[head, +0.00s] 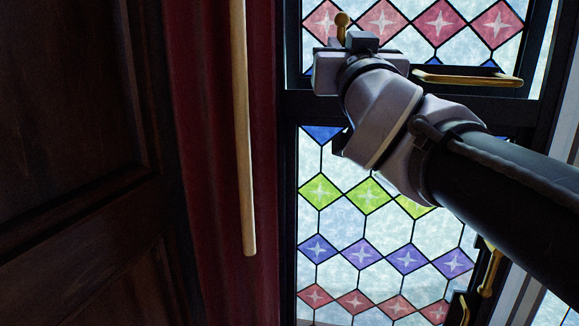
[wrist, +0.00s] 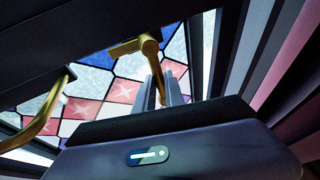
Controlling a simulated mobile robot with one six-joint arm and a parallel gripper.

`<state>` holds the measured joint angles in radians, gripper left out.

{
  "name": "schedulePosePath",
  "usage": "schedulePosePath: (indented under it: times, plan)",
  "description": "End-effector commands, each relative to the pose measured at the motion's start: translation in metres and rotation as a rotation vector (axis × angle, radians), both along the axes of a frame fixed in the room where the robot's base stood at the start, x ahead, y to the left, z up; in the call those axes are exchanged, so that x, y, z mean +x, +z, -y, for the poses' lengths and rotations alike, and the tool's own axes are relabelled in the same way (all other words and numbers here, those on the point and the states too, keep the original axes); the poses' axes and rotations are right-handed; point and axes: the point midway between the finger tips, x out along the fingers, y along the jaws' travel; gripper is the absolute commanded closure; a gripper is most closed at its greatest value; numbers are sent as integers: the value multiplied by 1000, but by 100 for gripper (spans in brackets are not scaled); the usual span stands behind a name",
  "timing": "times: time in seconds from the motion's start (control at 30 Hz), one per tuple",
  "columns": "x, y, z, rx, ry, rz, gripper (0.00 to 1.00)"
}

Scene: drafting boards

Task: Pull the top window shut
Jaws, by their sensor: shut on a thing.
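The top window (head: 440,24) has a dark frame and stained glass with red diamonds; it fills the upper right of the head view and also shows in the wrist view (wrist: 123,90). How far it stands open I cannot tell. A brass handle (head: 342,20) with a rounded end shows at its lower left; in the wrist view this handle (wrist: 150,47) reaches down to my fingers. My gripper (head: 345,42) is shut on this handle; in the wrist view its two fingers (wrist: 160,92) stand close together at it. The exact contact is partly hidden.
A second brass handle (head: 467,78) lies along the window's lower rail, right of my gripper. Below is a lower stained-glass window (head: 340,235) with brass fittings (head: 490,272). A wooden pole (head: 243,130) hangs before a red curtain (head: 205,200), left. Dark wood panelling (head: 75,130) fills the far left.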

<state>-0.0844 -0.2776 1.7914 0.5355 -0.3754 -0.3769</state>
Motion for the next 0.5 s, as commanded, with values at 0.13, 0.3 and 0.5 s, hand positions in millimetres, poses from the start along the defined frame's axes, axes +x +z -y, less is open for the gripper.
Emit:
schedulePosePath:
  times: [0.13,0.3,0.5]
  plan:
    - [-11,4,-3,2,2,8,96]
    - [-19,3,-5,2,3,7,96]
    - [-28,2,-8,1,2,8,96]
